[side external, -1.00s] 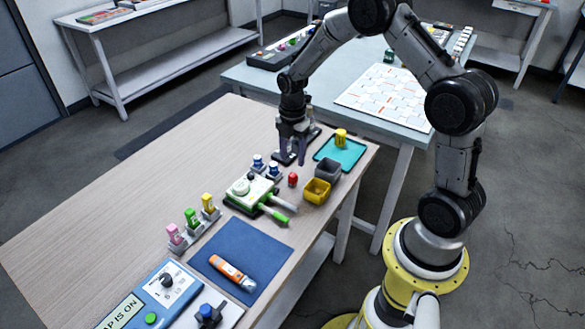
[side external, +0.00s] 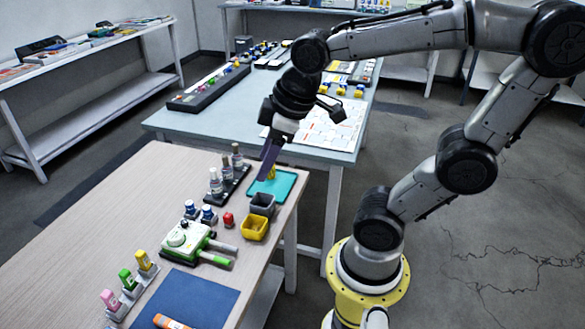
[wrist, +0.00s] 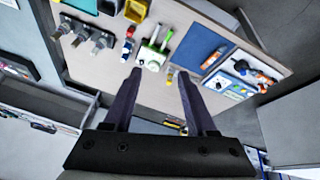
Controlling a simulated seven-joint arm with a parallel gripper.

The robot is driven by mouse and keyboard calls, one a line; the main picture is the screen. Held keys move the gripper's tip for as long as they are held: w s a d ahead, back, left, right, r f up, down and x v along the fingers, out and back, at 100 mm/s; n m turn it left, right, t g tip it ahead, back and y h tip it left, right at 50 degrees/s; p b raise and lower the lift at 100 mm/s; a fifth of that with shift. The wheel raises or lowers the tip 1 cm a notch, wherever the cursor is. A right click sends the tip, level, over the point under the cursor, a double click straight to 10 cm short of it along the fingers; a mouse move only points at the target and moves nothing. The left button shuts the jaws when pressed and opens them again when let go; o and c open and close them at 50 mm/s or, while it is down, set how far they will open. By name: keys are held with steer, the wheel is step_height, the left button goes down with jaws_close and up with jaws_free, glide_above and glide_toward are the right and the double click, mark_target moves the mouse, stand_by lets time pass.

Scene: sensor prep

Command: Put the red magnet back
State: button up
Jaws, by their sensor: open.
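A small red piece, which looks like the red magnet (side external: 228,219), stands on the wooden table between the blue-topped bottles and the yellow bin. A small red spot in the wrist view (wrist: 130,31) seems to be the same piece. My gripper (side external: 267,165) is tilted above the teal tray (side external: 285,186), beyond the red piece and apart from it. One finger partly hides a yellow piece (side external: 272,172) on that tray. In the wrist view my two fingers (wrist: 162,75) are spread, with nothing between them.
A grey bin (side external: 262,204) and a yellow bin (side external: 254,229) stand beside the red piece. Blue-topped bottles (side external: 208,213), a dark rack of bottles (side external: 233,181) and a green-and-white device (side external: 188,238) are close by.

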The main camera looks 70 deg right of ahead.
steer(key=s+m, duration=0.1)
steer(key=s, duration=0.1)
steer(key=s+a+m, duration=0.1)
steer(key=s+m+t, duration=0.1)
steer(key=s, duration=0.1)
steer(key=shift+s+a+f+m, duration=0.15)
steer(key=shift+s+m, duration=0.2)
steer(key=shift+m, duration=0.05)
stand_by(0.8)
